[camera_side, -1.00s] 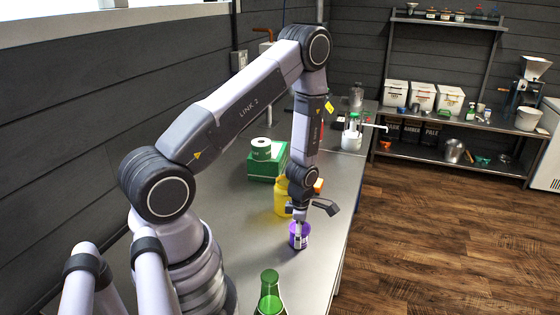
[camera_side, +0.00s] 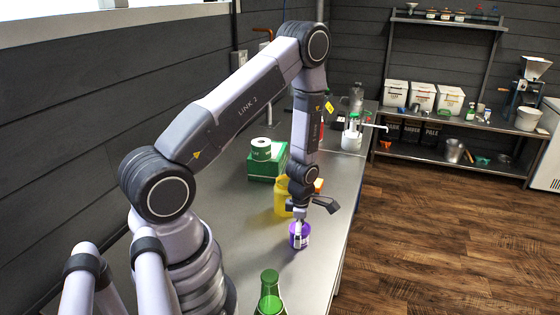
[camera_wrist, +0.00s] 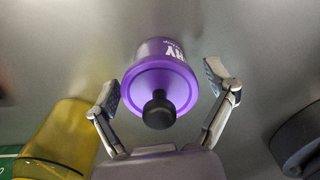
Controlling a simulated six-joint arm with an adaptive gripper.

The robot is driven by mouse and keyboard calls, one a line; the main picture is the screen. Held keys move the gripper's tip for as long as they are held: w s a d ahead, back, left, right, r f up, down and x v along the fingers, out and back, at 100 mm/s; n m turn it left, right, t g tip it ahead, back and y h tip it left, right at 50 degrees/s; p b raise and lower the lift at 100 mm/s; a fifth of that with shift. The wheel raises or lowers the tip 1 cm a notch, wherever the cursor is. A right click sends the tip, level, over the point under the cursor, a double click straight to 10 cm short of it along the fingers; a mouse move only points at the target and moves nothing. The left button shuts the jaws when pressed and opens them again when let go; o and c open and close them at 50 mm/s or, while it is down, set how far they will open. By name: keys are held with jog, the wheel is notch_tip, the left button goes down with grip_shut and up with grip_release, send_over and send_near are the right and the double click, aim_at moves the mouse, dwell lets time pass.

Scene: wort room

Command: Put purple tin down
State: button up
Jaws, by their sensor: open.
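The purple tin (camera_side: 299,236) stands upright on the steel bench, near its right edge in the side view. In the wrist view the tin (camera_wrist: 163,82) shows its purple lid with a black knob and white lettering on its side. My gripper (camera_side: 299,230) is at the tin from above. In the wrist view its two fingers (camera_wrist: 162,88) are spread, one on each side of the tin, with a gap showing at each side. The tin's underside is hidden.
A yellow container (camera_side: 281,197) stands just behind the tin, left of it in the wrist view (camera_wrist: 62,140). A green box (camera_side: 266,165) with a white roll (camera_side: 261,148) is further back. A green bottle (camera_side: 269,293) stands in front.

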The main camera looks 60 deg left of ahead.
notch_tip(320, 180, up, 11)
jog(key=shift+f, duration=0.1)
jog(key=s+d+r+m+t, duration=0.1)
jog(key=s+d+r+m, duration=0.15)
jog(key=r+m, duration=0.6)
jog(key=s+d+r+m+t, duration=0.1)
jog(key=d+r+m+t, duration=0.15)
jog(key=r+m, duration=0.6)
jog(key=s+d+r+m+t, duration=0.2)
jog(key=s+d+r+m, duration=0.3)
jog(key=s+r+m, duration=0.6)
jog(key=shift+s+r+m, duration=0.35)
jog(key=shift+s+m, duration=0.25)
jog(key=shift+s, duration=0.15)
